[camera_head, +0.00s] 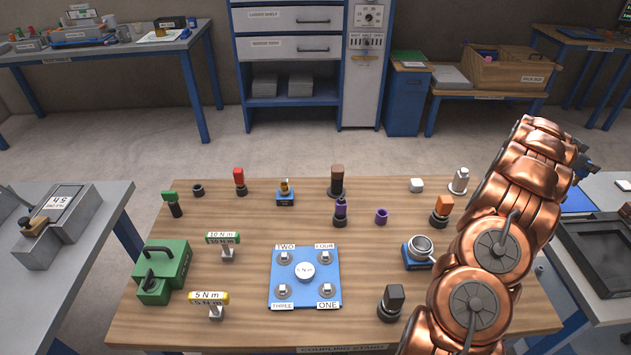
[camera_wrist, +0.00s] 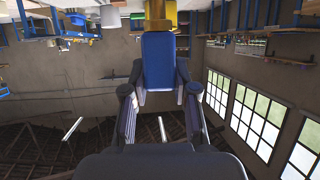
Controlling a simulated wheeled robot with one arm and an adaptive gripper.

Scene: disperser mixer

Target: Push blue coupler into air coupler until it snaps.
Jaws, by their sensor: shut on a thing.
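My gripper (camera_wrist: 160,88) is shut on a blue block-shaped coupler (camera_wrist: 158,62) in the wrist view, with one finger on each side. A brass stem with a wider collar (camera_wrist: 156,25) meets the far end of the blue coupler. I cannot tell whether this brass part belongs to the blue coupler or to the air coupler, or whether anything is snapped in. In the head view my copper arm reaches to the upper right and largely hides the gripper. The air coupler cannot be clearly identified there.
The wooden table (camera_head: 230,328) carries a blue plate (camera_head: 305,256) with numbered fittings, a green box (camera_head: 165,262), a brass fitting on a blue base (camera_head: 285,190) and several coloured couplers. A dark tray (camera_head: 600,255) stands on the right bench. The wrist view is upside down.

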